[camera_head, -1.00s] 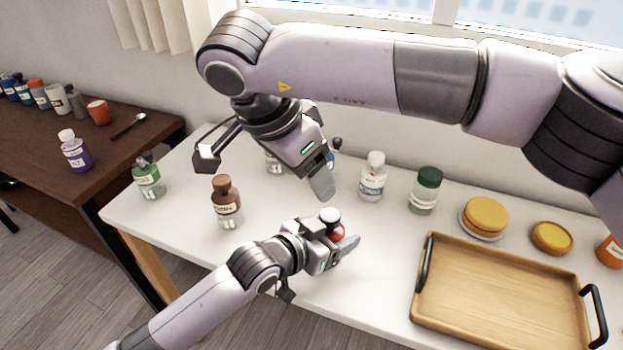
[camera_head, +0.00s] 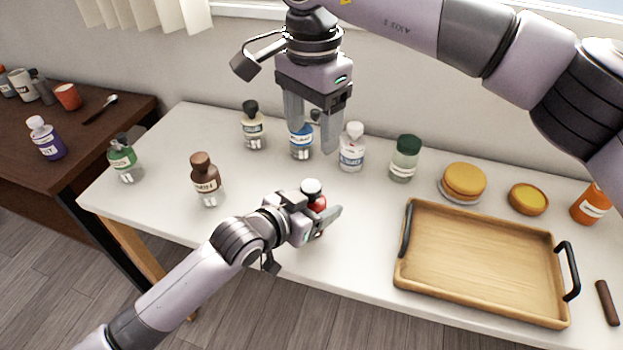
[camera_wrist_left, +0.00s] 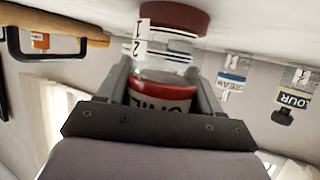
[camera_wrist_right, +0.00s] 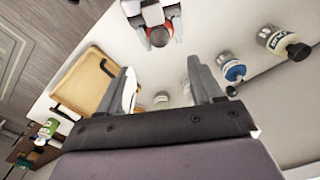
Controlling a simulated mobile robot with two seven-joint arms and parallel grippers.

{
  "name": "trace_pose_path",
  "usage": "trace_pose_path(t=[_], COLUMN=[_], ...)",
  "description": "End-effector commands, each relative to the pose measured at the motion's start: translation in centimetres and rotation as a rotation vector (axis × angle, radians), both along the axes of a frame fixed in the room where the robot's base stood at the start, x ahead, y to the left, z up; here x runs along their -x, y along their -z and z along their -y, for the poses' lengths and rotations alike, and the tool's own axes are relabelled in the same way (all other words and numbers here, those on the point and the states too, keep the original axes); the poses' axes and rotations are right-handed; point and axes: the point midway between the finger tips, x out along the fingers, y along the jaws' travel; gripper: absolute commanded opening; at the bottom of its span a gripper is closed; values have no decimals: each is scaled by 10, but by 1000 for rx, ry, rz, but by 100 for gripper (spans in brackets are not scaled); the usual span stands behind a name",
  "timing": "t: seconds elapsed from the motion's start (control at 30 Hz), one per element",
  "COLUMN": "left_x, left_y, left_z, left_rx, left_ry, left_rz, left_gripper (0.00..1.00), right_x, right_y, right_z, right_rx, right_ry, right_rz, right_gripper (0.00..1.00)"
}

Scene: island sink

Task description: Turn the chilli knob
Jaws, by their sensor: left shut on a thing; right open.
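The left wrist view shows the jar's red label (camera_wrist_left: 160,97), partly hidden, between the fingers. My right gripper (camera_head: 313,137) is open and empty, pointing down, behind and above the jar. In the right wrist view the jar (camera_wrist_right: 158,36) shows beyond the right fingertips, apart from them.
A blue-label bottle (camera_head: 301,152) and a white-capped bottle (camera_head: 351,158) stand along the back, partly behind my right fingers. A brown bottle (camera_head: 205,183) is left of the jar. A wooden tray (camera_head: 480,312) lies to the right. The table's front edge is close to the jar.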

Motion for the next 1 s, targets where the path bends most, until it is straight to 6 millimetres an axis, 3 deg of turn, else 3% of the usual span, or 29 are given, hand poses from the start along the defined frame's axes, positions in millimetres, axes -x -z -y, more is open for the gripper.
trace_pose_path(t=[0.4, 0.6, 1.0], left_x=[0, 0, 0], left_y=[0, 0, 0], left_z=[0, 0, 0], left_rx=[1, 1, 1], left_ry=[0, 0, 0], left_rz=[1, 1, 1], left_gripper=[31, 31, 31], right_x=[1, 0, 0], right_y=[76, 104, 116], right_z=[1, 0, 0], right_rx=[1, -1, -1], right_ry=[-1, 0, 0], right_rz=[-5, -3, -1], right_gripper=[66, 66, 66])
